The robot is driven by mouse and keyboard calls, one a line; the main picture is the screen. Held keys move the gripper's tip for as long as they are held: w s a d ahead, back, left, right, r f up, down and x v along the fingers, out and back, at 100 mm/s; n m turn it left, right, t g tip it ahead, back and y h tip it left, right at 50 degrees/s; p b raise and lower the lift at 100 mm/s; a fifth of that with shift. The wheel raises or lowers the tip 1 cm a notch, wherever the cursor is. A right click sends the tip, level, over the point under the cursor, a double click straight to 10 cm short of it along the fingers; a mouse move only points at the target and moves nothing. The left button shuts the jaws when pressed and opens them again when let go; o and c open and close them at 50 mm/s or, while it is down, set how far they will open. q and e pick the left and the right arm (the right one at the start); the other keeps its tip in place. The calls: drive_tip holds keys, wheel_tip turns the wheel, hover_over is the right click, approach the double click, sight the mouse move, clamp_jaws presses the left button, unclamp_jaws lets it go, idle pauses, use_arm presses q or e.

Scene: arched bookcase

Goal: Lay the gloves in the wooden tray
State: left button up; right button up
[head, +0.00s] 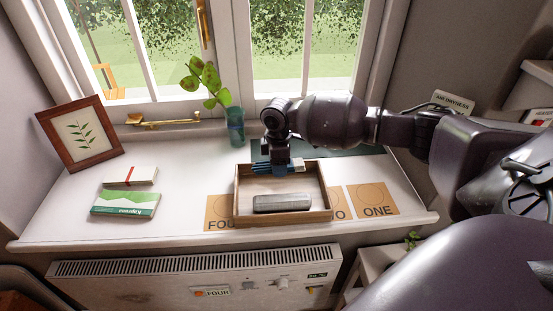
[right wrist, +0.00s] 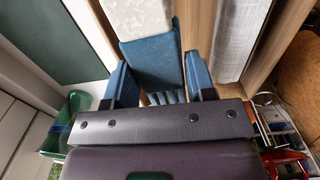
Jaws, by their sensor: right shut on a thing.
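The wooden tray (head: 285,218) sits on the white sill, with a grey oblong block (head: 282,203) lying in its front part. My right gripper (head: 275,162) is over the back left of the tray, pointing down. It is shut on the gloves (head: 291,167), which are blue with a pale cuff pointing right. In the right wrist view the blue gloves (right wrist: 152,62) lie between the two blue fingers, with the pale cuff beyond. The gloves are at the tray's back wall; I cannot tell whether they touch its floor. My left gripper is not in view.
A glass vase with a leafy stem (head: 235,127) stands behind the tray. Printed cards (head: 374,200) lie around and partly under the tray. A green-and-white box (head: 126,204), a book with a red band (head: 130,176) and a framed leaf picture (head: 80,136) are at left.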

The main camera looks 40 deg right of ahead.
sight(279, 183)
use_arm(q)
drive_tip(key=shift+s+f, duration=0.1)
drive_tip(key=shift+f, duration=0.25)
use_arm(e)
drive_tip(key=shift+f, duration=0.75)
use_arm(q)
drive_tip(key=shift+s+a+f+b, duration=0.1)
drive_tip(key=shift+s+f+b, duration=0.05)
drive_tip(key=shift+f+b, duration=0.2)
use_arm(e)
drive_tip(key=shift+f, duration=0.65)
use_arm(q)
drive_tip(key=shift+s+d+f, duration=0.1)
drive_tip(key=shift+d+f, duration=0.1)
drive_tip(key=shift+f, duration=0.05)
use_arm(e)
drive_tip(key=shift+f, duration=0.65)
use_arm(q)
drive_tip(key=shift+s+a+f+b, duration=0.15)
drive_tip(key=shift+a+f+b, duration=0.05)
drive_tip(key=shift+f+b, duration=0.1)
use_arm(e)
drive_tip(key=shift+f, duration=0.6)
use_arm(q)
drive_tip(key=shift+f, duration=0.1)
use_arm(e)
drive_tip(key=shift+f, duration=0.35)
